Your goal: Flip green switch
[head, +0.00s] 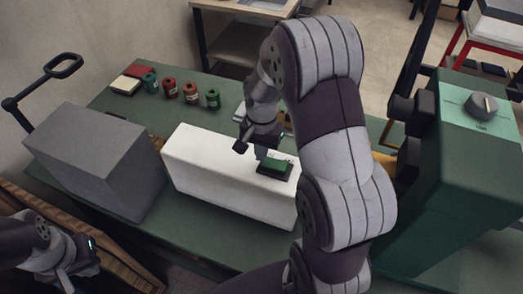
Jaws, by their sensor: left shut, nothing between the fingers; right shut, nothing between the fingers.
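The green switch (277,165) sits in a dark base on top of a long white box (205,168), right of the picture's middle. My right gripper (261,154) points down at the switch's left end, and its fingers are shut and empty. It is at or very close to the switch; I cannot tell whether they touch. Which way the switch is tipped is too small to tell. My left gripper (75,262) is low at the left, far from the switch, shut and empty, in front of wooden slats.
A grey block (95,160) stands left of the white box on the green table (112,103). Several thread spools (191,93) stand behind. A green machine with a knob (482,106) is at the right. My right arm hides part of the table.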

